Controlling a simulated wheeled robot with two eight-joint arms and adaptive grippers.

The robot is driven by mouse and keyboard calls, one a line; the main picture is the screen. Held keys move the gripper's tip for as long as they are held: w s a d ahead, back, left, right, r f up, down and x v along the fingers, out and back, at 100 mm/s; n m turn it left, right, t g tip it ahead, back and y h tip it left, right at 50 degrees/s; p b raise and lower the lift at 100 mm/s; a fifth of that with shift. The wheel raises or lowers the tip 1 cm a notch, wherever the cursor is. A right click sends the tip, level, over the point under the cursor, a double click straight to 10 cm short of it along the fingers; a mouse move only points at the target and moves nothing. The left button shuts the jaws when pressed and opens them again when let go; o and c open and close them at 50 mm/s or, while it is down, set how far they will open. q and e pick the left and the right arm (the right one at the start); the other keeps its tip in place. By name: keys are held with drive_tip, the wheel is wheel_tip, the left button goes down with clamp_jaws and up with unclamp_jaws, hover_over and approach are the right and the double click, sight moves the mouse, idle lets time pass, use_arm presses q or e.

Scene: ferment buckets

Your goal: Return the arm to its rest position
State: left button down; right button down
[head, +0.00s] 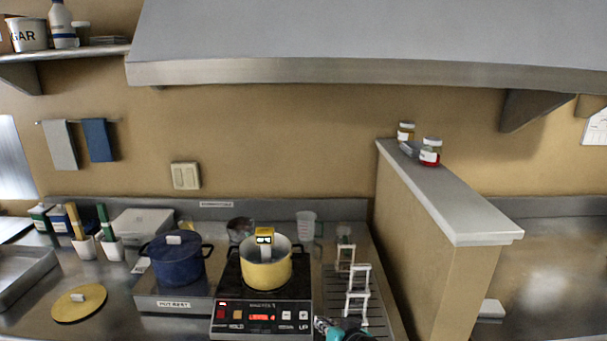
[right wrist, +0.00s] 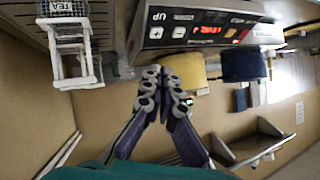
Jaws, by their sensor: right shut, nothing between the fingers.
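My right gripper (head: 324,325) is low in the head view, just right of the cooktop's front corner and in front of the small white racks. In the right wrist view its fingertips (right wrist: 165,78) are together with nothing between them. The induction cooktop (head: 262,318) has a lit red display and carries a yellow pot (head: 265,275). A yellow-topped device stands in or behind the pot. The fingers are apart from the cooktop and pot. My left gripper is in neither view.
A blue lidded pot (head: 178,265) sits on the pot rest (head: 172,304). A yellow lid (head: 80,303) lies at the left. White racks (head: 357,303) stand on the slatted area to the right. A partition wall (head: 430,235) bounds the counter's right side. A hood (head: 350,45) hangs above.

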drive_tip(key=s+d+f+g+h, duration=0.1)
drive_tip(key=s+d+g+h, duration=0.1)
drive_tip(key=s+d, duration=0.4)
drive_tip(key=s+d+f+g+h, duration=0.1)
drive_tip(key=s+d, duration=0.6)
drive_tip(key=s, duration=0.7)
drive_tip(key=shift+s+f+g+h, duration=0.35)
drive_tip(key=shift+g+h, duration=0.25)
drive_tip(key=shift+h, duration=0.4)
